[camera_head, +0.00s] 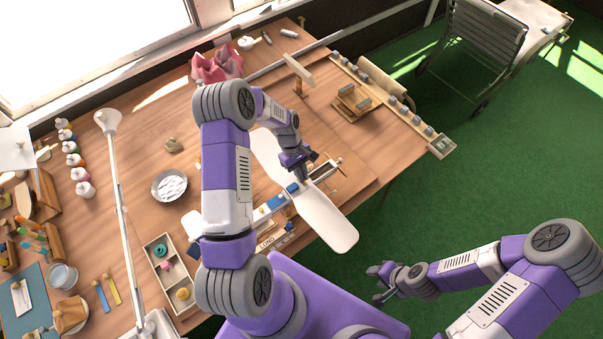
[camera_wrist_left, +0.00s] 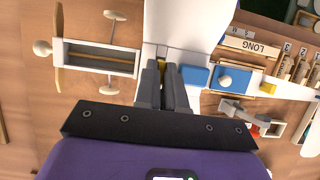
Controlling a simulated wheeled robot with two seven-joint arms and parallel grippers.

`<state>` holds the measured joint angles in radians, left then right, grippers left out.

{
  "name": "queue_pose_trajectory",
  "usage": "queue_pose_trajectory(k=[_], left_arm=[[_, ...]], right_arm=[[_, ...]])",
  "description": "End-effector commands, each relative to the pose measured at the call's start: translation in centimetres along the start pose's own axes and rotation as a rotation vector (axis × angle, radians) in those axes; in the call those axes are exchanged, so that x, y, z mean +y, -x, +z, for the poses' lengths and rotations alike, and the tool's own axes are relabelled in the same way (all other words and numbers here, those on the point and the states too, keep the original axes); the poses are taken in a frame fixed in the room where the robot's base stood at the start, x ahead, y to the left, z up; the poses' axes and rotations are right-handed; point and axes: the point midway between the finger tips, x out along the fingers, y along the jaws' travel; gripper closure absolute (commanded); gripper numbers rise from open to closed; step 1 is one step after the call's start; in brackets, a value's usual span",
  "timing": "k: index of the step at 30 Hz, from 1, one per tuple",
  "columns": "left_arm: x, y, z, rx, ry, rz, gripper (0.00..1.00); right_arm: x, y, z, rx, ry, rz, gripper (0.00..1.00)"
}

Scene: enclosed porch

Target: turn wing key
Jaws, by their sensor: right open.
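A model with a long white wing (camera_head: 328,220) lies across the workbench, and the wing also shows in the left wrist view (camera_wrist_left: 190,22). Its open-frame body (camera_wrist_left: 100,57) has a rod and a propeller at one end. Blue blocks (camera_wrist_left: 230,79) sit on the body beside the wing. My left gripper (camera_head: 304,178) is over the wing's middle, fingers pointing down. A small yellow piece (camera_wrist_left: 161,68) shows between its fingertips (camera_wrist_left: 163,70); whether they grip it is unclear. No wing key can be identified for certain. My right gripper (camera_head: 378,283) is open and empty, off the bench's front edge.
A lamp arm (camera_head: 120,200) stands left on the bench. Green floor (camera_head: 500,150) is free beyond the bench.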

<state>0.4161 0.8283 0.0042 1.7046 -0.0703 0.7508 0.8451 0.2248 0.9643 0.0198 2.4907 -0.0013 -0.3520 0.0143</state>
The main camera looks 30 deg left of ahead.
Motion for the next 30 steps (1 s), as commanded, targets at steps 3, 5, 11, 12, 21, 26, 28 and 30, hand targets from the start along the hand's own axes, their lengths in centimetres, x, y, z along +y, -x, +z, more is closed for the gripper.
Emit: queue_pose_trajectory(k=[3, 5, 11, 12, 21, 26, 28, 30], left_arm=[[0.0, 0.0, 0.0, 0.000, 0.000, 0.000, 1.00], [0.0, 0.0, 0.0, 0.000, 0.000, 0.000, 1.00], [0.0, 0.0, 0.0, 0.000, -0.008, -0.003, 1.00], [0.0, 0.0, 0.0, 0.000, -0.014, -0.006, 1.00], [0.2, -0.1, -0.1, 0.002, -0.145, -0.059, 1.00], [0.4, -0.2, 0.0, 0.002, -0.270, -0.111, 1.00], [0.4, -0.2, 0.0, 0.002, -0.332, -0.137, 1.00], [0.4, -0.2, 0.0, 0.001, -0.393, -0.163, 1.00]], right_arm=[[0.0, 0.0, 0.0, 0.000, 0.000, 0.000, 0.57], [0.0, 0.0, 0.0, 0.000, 0.000, 0.000, 0.57], [0.0, -0.1, 0.0, 0.000, 0.000, 0.000, 0.57], [0.1, -0.1, 0.0, 0.000, 0.000, 0.000, 0.57], [0.4, -1.1, 0.0, 0.000, 0.000, 0.000, 0.57], [0.7, -1.9, -0.1, 0.000, 0.000, 0.000, 0.57], [0.8, -2.2, -0.1, 0.000, 0.000, 0.000, 0.57], [0.9, -2.5, -0.1, 0.000, 0.000, 0.000, 0.57]])
